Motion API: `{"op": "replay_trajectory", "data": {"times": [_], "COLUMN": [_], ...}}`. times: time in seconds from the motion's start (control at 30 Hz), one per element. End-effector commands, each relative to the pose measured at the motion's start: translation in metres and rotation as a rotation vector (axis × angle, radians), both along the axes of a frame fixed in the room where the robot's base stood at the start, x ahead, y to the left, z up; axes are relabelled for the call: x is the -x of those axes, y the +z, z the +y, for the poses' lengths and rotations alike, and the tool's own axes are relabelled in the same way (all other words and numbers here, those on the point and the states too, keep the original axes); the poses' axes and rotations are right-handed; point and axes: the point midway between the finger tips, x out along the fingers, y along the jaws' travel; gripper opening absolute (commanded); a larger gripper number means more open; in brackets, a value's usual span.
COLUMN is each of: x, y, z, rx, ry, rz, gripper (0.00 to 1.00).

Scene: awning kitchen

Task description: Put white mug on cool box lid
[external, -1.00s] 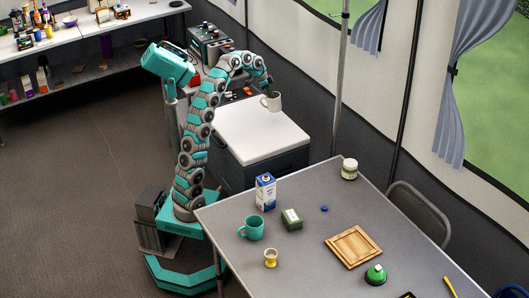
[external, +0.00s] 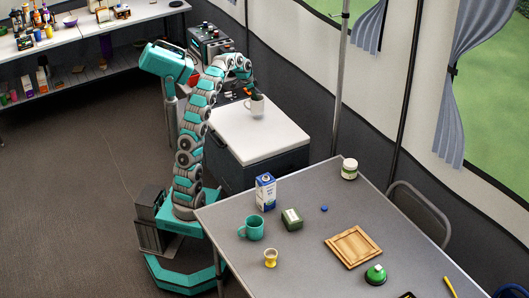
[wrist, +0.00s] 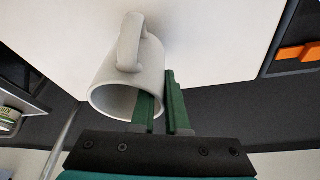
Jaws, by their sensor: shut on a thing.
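The white mug (external: 257,106) is at the far part of the white cool box lid (external: 262,140), upright in the external view. My gripper (external: 253,93) is above it, shut on its rim. In the wrist view, the mug (wrist: 133,75) shows its handle and open mouth. One green finger of my gripper (wrist: 160,100) is inside the mouth and the other is outside the wall. The mug is at or just above the lid; I cannot tell whether its base touches.
The lid's near part is clear. A metal pole (external: 340,90) stands to the right.

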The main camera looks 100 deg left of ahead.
Motion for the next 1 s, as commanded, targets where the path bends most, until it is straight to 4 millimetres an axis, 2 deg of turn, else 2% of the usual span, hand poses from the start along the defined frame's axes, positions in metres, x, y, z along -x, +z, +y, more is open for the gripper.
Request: {"op": "replay_trajectory", "data": {"times": [0.17,0.4,0.77,0.8,1.0], "x": [0.001,0.000,0.000,0.000,0.000], "y": [-0.010,-0.035,-0.040,-0.040,-0.039], "z": [-0.001,-0.001,-0.001,-0.001,-0.001], "rx": [0.002,0.000,-0.001,-0.001,-0.001], "ry": [0.001,0.001,0.000,0.000,0.000], "rz": [-0.001,0.000,-0.002,-0.002,-0.001], "gripper": [0.00,0.00,0.00,0.14,0.36]}}
